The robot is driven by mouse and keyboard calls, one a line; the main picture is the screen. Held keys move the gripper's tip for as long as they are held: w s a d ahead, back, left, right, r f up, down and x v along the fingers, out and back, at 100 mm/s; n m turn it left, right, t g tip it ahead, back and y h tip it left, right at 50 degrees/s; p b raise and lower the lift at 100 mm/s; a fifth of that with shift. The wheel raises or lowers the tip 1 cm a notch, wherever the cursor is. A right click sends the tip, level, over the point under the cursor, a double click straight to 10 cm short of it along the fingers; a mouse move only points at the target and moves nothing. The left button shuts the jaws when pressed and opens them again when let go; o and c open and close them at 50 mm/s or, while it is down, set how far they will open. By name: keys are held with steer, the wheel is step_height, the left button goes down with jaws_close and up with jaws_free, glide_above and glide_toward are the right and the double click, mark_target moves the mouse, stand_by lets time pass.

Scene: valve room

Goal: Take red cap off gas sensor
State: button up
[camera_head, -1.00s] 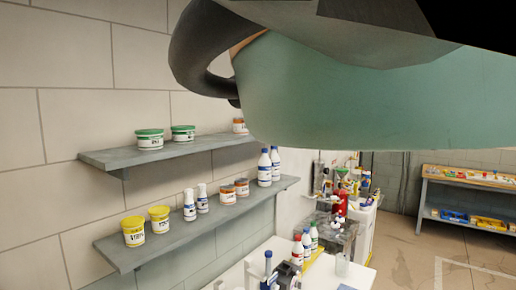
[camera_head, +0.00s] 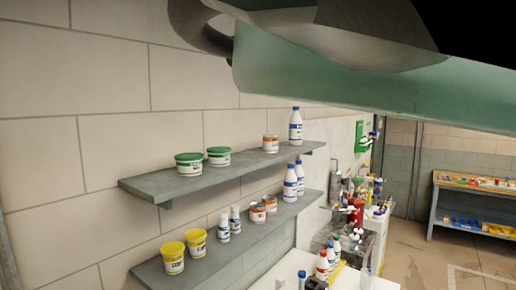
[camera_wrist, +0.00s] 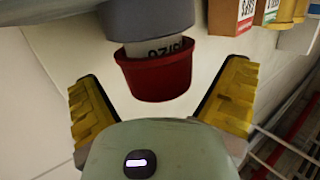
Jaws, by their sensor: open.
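The red cap (camera_wrist: 157,72) shows in the wrist view, at the upper middle. It sits on the end of the gas sensor (camera_wrist: 150,18), a grey rounded body with a white band carrying dark print just above the cap. My gripper (camera_wrist: 163,100) is open, with one yellow ridged finger on each side of the cap. I see clear gaps between the cap and both fingers. The head view shows neither the cap nor the gripper fingers; a large part of my arm fills its top.
In the wrist view, orange and yellow boxes (camera_wrist: 232,14) stand at the upper right, near the right finger, with pipes (camera_wrist: 290,125) at lower right. The head view shows wall shelves (camera_head: 215,172) with tubs and bottles, and a bench (camera_head: 480,182) with bins at far right.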

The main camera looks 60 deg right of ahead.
steer(key=shift+a, duration=0.1)
steer(key=shift+c, duration=0.4)
steer(key=c, duration=0.8)
steer(key=shift+c, duration=0.2)
